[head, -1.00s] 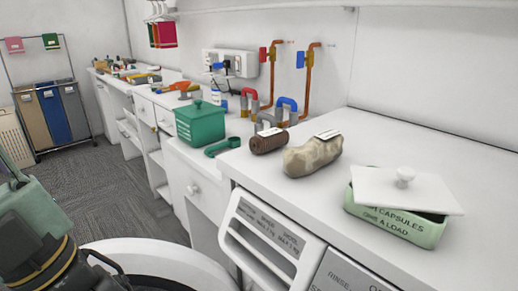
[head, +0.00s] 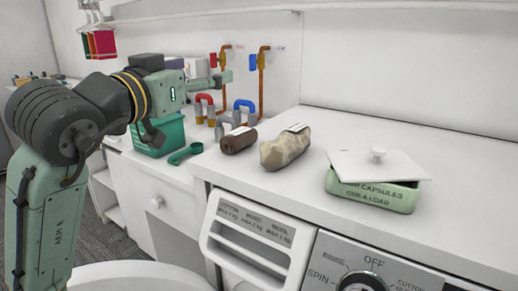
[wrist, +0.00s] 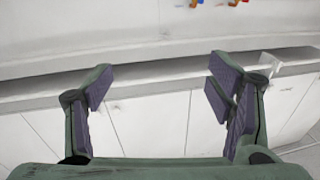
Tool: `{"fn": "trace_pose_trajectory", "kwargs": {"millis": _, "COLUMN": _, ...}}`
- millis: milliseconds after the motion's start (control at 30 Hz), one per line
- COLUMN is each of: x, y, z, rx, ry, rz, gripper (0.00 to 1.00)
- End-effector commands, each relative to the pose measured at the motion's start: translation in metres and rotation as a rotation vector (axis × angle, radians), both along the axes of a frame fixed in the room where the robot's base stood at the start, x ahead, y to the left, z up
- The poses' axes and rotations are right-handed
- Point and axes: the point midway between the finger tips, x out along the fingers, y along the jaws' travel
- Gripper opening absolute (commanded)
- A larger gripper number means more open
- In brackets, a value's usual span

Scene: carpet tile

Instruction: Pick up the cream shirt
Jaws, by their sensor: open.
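The cream shirt (head: 285,150) appears as a rolled, mottled cream bundle with a white tag on top. It lies on the white worktop, right of a brown roll (head: 239,140) with its own tag. The cream shirt is not recognisable in the wrist view.
A green capsule box (head: 375,192) with a loose white lid stands right of the bundle. A dark green box (head: 158,136) and a green scoop (head: 184,154) lie left. Copper pipes with taps (head: 262,85) rise along the back wall.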

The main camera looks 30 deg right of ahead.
Motion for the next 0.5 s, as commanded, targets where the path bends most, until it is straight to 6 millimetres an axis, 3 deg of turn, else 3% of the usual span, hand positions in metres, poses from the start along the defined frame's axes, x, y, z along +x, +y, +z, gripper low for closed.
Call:
{"fn": "trace_pose_trajectory", "kwargs": {"millis": 33, "x": -0.012, "y": -0.028, "z": -0.021, "rx": 0.097, "ry": 0.061, "rz": -0.061, "gripper": 0.75}}
{"fn": "trace_pose_trajectory", "kwargs": {"millis": 100, "x": -0.028, "y": -0.054, "z": -0.048, "rx": 0.216, "ry": 0.138, "rz": -0.127, "gripper": 0.75}}
{"fn": "trace_pose_trajectory", "kwargs": {"millis": 200, "x": -0.044, "y": -0.073, "z": -0.074, "rx": 0.332, "ry": 0.208, "rz": -0.181, "gripper": 0.75}}
{"fn": "trace_pose_trajectory", "kwargs": {"millis": 500, "x": -0.04, "y": -0.114, "z": -0.1, "rx": 0.382, "ry": 0.241, "rz": -0.204, "gripper": 0.75}}
